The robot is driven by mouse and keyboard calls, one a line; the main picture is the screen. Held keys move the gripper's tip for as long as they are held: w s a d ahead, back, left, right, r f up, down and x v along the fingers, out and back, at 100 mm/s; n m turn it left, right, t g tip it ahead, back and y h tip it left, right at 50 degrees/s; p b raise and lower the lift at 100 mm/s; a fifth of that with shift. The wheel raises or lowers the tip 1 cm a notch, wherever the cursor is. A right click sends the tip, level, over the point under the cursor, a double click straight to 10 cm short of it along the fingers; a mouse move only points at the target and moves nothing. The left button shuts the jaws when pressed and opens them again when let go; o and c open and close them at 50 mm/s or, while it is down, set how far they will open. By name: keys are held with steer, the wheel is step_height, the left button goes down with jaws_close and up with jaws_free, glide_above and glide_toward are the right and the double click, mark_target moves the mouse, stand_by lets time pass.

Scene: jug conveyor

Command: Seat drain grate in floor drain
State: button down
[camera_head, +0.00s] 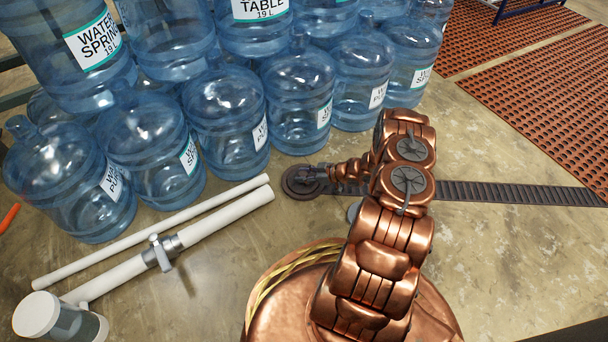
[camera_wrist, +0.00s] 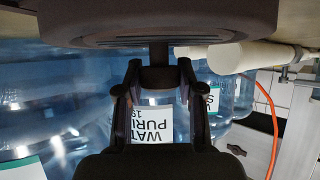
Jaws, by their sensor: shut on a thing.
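The drain grate (camera_head: 300,184) is a round dark metal disc. In the wrist view the grate (camera_wrist: 160,28) fills the top of the upside-down picture, with a short stem (camera_wrist: 158,52) between my fingers. My gripper (camera_wrist: 158,78) is shut on this stem. In the head view my gripper (camera_head: 325,177) reaches in from the right over the grate. The grate is at or close to the concrete floor; I cannot tell whether it touches. A dark slotted channel (camera_head: 500,193) runs right from beside the grate. Any round drain opening under the grate is hidden.
Stacked blue water jugs (camera_head: 225,115) stand behind the grate. White pipes (camera_head: 222,218) with a metal clamp (camera_head: 160,252) lie to its left, near a white-capped jar (camera_head: 75,325). Red-brown perforated mats (camera_head: 555,100) lie at right. Bare floor (camera_head: 530,260) is at lower right.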

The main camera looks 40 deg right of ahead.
steer(key=c, duration=0.6)
jaws_free()
steer(key=shift+c, duration=0.2)
steer(key=v, duration=1.2)
